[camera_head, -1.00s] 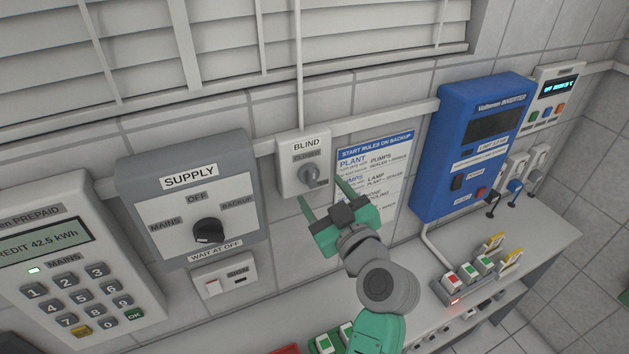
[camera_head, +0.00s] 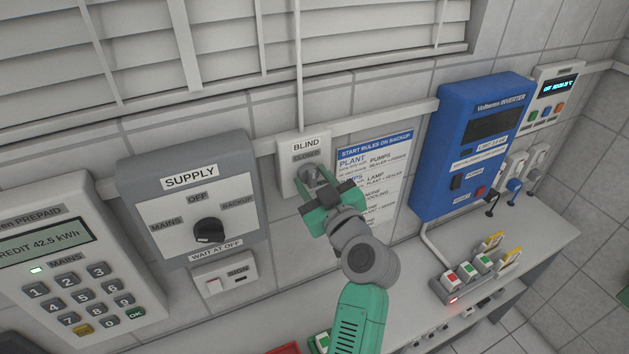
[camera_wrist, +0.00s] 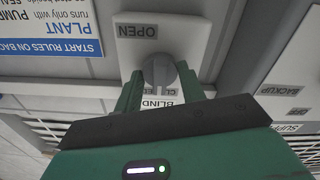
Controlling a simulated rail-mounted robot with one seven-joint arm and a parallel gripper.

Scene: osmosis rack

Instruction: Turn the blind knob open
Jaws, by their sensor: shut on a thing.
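The grey blind knob (camera_head: 309,173) is on a white wall plate (camera_head: 288,182) labelled BLIND, with a CLOSED label above the knob. In the wrist view the knob (camera_wrist: 159,72) sits between my green fingers, and the OPEN label on the plate (camera_wrist: 190,30) is clear of them. The knob's pointer line is toward the CLOSED label, which is partly hidden by my gripper. My gripper (camera_head: 312,184) is shut on the knob; it also shows in the wrist view (camera_wrist: 160,88). In the head view it covers the lower right of the plate.
The grey SUPPLY box (camera_head: 240,165) with its black knob is left of the plate. A rules sign (camera_head: 385,150) and the blue inverter (camera_head: 470,150) are to the right. White window blinds (camera_head: 150,50) hang above. A bench (camera_head: 545,250) with switches is below.

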